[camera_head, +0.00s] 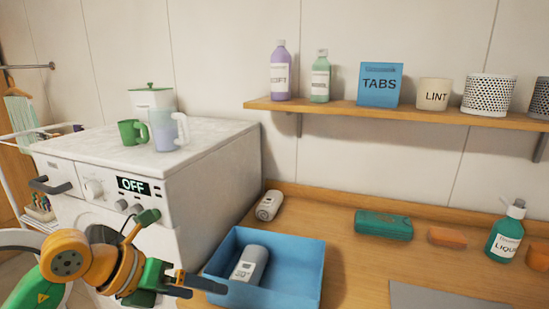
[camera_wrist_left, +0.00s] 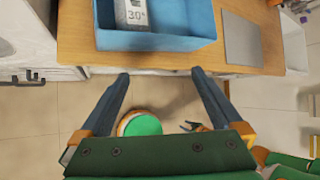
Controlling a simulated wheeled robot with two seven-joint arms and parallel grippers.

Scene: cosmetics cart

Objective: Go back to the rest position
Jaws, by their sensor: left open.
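My left gripper (camera_head: 205,287) is open and empty, in front of the washing machine and at the near left side of the blue bin. The blue bin (camera_head: 306,283) stands on the wooden counter and also shows in the wrist view (camera_wrist_left: 170,42). A white bottle-like item (camera_head: 250,263) lies in the bin. My right gripper cannot be made out in either view.
A white washing machine (camera_head: 213,185) stands at the left, with a green mug (camera_head: 130,133) and a clear jug (camera_head: 164,133) on top. A shelf (camera_head: 400,114) hangs above the counter (camera_head: 345,265). A grey mat (camera_head: 440,298) lies right of the bin. Open floor (camera_wrist_left: 60,110) lies below.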

